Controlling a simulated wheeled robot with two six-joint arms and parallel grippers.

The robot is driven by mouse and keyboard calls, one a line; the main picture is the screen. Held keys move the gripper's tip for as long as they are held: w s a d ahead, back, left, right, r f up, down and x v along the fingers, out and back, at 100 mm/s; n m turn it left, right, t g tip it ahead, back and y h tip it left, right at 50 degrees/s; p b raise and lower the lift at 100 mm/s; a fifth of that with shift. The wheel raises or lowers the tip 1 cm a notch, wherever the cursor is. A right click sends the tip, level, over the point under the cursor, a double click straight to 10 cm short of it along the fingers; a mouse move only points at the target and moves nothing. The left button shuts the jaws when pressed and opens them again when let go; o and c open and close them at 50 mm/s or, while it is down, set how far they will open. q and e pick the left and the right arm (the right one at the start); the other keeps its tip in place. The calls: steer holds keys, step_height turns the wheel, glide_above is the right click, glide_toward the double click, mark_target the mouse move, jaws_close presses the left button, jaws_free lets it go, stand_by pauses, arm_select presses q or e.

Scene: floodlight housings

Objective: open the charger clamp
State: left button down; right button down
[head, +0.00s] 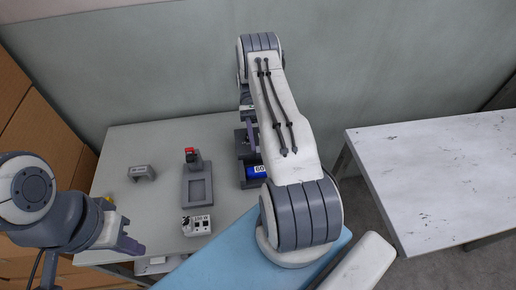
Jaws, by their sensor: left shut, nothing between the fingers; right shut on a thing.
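A dark charger (241,150) stands on the grey table (225,133), with a blue block (257,170) marked "60" at its front. My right arm covers its right side, and its clamp cannot be made out clearly. My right gripper (246,113) is mostly hidden behind my arm, at the back of the charger. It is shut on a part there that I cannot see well. My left gripper (128,245) is shut and empty, over the table's front left edge, well apart from the charger.
Cardboard boxes (40,130) line the left. A bare white table (445,180) is at the right. A wall closes the back.

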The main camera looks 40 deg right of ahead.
stand_by(0.5)
steer(key=c, duration=0.7)
jaws_free()
steer(key=shift+r, duration=0.2)
steer(key=r, duration=0.2)
steer(key=r+b, duration=0.1)
steer(key=r, duration=0.1)
steer(key=shift+s+d, duration=0.15)
steer(key=shift+d, duration=0.05)
steer(key=s+d+r, duration=0.1)
steer(key=s+r, duration=0.1)
steer(key=s, duration=0.1)
steer(key=s+d+r+b, duration=0.1)
steer(key=s+d+r, duration=0.1)
steer(key=s, duration=0.1)
steer(key=s+d+r, duration=0.2)
steer(key=s, duration=0.2)
steer(key=shift+r, duration=0.3)
